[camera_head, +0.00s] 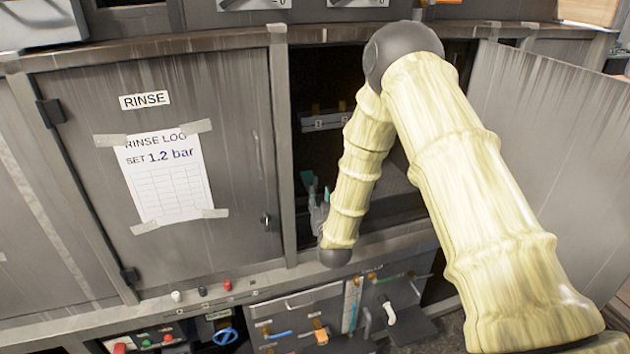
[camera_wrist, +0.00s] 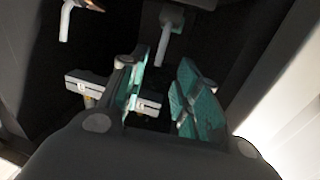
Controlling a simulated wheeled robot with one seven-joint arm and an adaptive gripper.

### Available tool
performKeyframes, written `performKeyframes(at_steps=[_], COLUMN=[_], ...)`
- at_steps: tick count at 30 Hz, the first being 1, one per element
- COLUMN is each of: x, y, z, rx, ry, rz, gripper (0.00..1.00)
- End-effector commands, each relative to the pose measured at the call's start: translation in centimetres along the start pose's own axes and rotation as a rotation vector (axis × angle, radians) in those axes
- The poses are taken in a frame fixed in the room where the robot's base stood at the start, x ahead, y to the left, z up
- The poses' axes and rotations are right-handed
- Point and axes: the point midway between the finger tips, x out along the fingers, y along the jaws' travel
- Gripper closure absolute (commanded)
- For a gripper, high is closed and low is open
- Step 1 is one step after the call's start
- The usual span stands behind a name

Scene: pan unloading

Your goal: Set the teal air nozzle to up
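The teal air nozzle (camera_wrist: 173,18) shows at the top middle of the wrist view, a dull teal block with a pale grey tube pointing toward the bottom of the picture. I cannot tell its real-world direction. It lies beyond my gripper (camera_wrist: 163,88), whose two teal-padded fingers are spread apart with nothing held between them. The tube's end appears near the left fingertip; contact cannot be told. In the head view my gripper (camera_head: 318,196) is just inside the open dark compartment. The teal nozzle cannot be made out there, and my arm covers part of the opening.
A second nozzle (camera_wrist: 68,18) with a white tube is at the upper left of the wrist view. A grey labelled block (camera_wrist: 88,86) lies behind the left finger. The closed RINSE door (camera_head: 160,160) flanks the opening on the left, an open door panel (camera_head: 545,150) on the right.

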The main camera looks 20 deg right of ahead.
Motion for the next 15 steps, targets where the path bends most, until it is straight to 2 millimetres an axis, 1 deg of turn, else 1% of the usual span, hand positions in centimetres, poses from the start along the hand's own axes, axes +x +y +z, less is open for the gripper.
performKeyframes(at_steps=[1, 9, 15], x=[0.8, 5.1, 7.7], y=[0.0, 0.0, 0.0], z=[-0.3, -0.3, -0.1], rx=[0.0, 0.0, 0.0], ry=[0.001, -0.001, -0.002], rz=[0.0, 0.0, -0.001], gripper=[0.68, 0.68, 0.68])
